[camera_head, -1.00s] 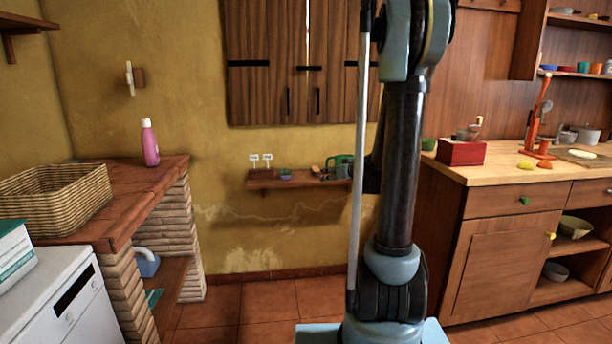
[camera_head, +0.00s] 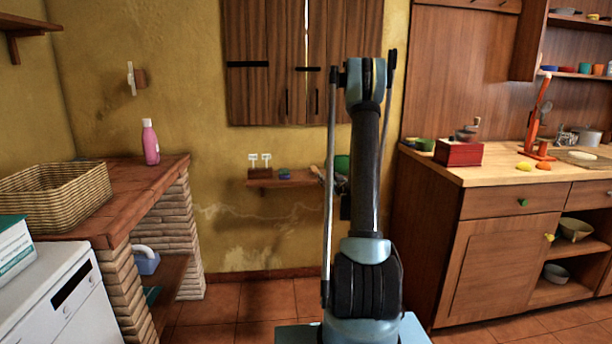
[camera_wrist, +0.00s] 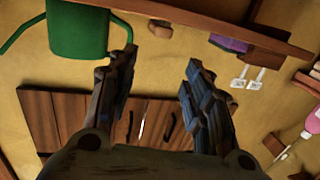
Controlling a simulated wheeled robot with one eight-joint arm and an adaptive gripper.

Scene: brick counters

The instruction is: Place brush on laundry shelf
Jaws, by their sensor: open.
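A small brown piece, probably the brush (camera_head: 315,170), sits on the small wall shelf (camera_head: 262,183), partly hidden by my arm. In the wrist view, which is upside down, a brown piece that looks like it (camera_wrist: 160,28) shows at the shelf edge, between the green can and a purple item. My gripper (camera_wrist: 160,60) is open and empty, its fingers apart in front of the wall and short of the shelf. In the head view my arm hides the gripper. I cannot tell which surface is the laundry shelf; a brick-legged counter (camera_head: 150,186) stands at left.
A green can (camera_wrist: 78,30) stands beside the brown piece. A wicker basket (camera_head: 52,195) and a pink bottle (camera_head: 150,142) stand on the left counter, by a white machine (camera_head: 70,300). A wooden cabinet (camera_head: 500,255) stands at right. The floor between is clear.

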